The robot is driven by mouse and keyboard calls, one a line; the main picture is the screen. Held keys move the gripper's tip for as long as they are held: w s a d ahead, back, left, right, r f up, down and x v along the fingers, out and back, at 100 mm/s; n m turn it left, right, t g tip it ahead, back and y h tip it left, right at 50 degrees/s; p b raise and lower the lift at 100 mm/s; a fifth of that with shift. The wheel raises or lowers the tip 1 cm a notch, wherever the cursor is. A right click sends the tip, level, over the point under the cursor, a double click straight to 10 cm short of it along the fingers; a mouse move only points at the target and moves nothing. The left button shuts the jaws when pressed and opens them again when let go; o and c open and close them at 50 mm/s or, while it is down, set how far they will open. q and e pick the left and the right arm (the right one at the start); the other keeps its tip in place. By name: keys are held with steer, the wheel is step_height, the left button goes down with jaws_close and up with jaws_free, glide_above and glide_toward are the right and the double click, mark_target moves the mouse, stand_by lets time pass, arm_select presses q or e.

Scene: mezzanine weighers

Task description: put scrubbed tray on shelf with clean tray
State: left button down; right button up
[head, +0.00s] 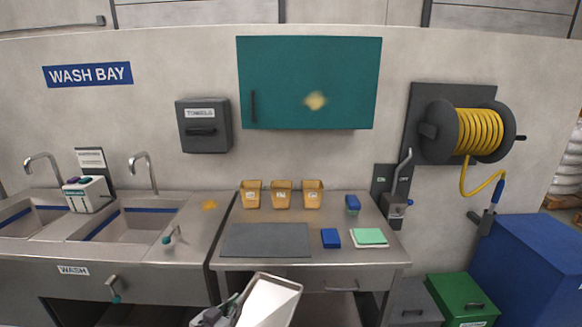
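A pale tray (270,301) with a thin metal rim is at the bottom centre of the head view, tilted and cut off by the lower edge. It is in front of the steel bench (322,223). My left gripper (232,306) is at the tray's left edge and appears shut on it; its fingertips are partly hidden. My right gripper is not in view. Under the bench is a dark open space (366,307); I cannot make out a shelf with a clean tray there.
The bench holds a grey mat (265,240), several yellow tubs, a blue sponge (331,238) and a green cloth (369,237). Sinks stand at left. A green bin (462,300) and a large blue bin (530,265) stand right. A teal cabinet (309,82) hangs above.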

arm_select(q)
steer(key=s+a+f+n+t+y, duration=0.1)
steer(key=s+a+f+n+y, duration=0.1)
steer(key=s+a+n+y, duration=0.2)
steer(key=shift+s+a+f+y, duration=0.3)
steer(key=shift+s+a+y, duration=0.25)
steer(key=shift+a, duration=0.25)
stand_by(0.4)
stand_by(1.9)
steer(key=shift+s+f, duration=0.1)
steer(key=shift+f, duration=0.05)
stand_by(0.4)
steer(key=shift+s+f, duration=0.2)
steer(key=shift+f, duration=0.6)
steer(key=shift+s+f, duration=0.25)
steer(key=shift+f, duration=0.55)
steer(key=shift+s+f, duration=0.2)
steer(key=shift+f, duration=0.6)
